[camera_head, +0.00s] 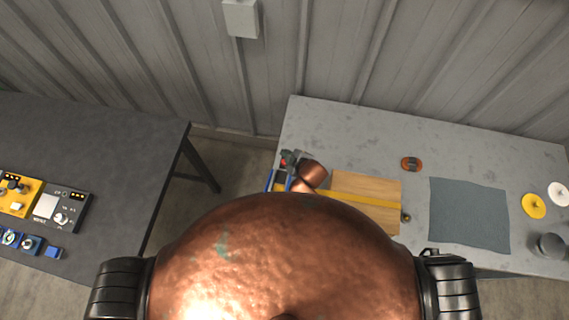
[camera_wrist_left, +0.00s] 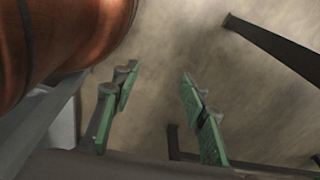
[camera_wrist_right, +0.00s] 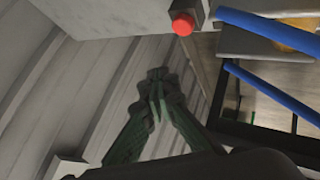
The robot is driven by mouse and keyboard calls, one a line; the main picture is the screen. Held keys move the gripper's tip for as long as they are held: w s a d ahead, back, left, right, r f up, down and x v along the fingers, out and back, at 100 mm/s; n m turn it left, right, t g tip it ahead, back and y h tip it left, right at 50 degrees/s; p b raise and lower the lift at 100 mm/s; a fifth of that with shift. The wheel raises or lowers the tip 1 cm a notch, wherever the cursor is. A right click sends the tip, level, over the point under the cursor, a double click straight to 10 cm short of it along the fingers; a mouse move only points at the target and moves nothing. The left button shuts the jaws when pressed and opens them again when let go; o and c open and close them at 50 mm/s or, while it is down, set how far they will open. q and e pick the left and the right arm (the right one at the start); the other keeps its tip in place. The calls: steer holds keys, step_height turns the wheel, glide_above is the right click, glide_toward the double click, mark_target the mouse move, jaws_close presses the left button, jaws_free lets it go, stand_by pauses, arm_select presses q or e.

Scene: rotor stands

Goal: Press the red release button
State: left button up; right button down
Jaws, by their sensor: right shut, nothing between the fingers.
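The red release button (camera_wrist_right: 183,24) shows at the top of the right wrist view, a round red cap on a small dark grey housing. My right gripper (camera_wrist_right: 158,76) is shut and empty, its fingertips below and left of the button in that view, with a visible gap in the picture. In the head view my right gripper (camera_head: 291,157) is at the left edge of the light grey table (camera_head: 340,125), and it and my arm partly hide the button's area. My left gripper (camera_wrist_left: 155,95) is open and empty above bare floor; it is hidden in the head view.
Blue bars (camera_wrist_right: 265,88) run beside the button. A wooden board (camera_head: 370,187), a grey mat (camera_head: 468,215) and an orange-brown part (camera_head: 411,164) lie on the light table. A dark table (camera_head: 90,150) with a control panel (camera_head: 58,207) stands left, across a floor gap.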

step_height(320, 180, down, 4)
steer(key=b, duration=0.2)
steer(key=shift+s+r+b, duration=0.1)
steer(key=shift+r+b, duration=0.1)
steer(key=shift+b, duration=0.1)
steer(key=shift+f, duration=0.65)
arm_select(q)
steer(key=f, duration=0.1)
steer(key=s+f, duration=0.1)
steer(key=f, duration=0.2)
steer(key=shift+s, duration=0.35)
steer(key=shift+s+f, duration=0.1)
steer(key=shift+s, duration=0.15)
arm_select(e)
steer(key=shift+f, duration=0.1)
steer(key=shift+f, duration=0.35)
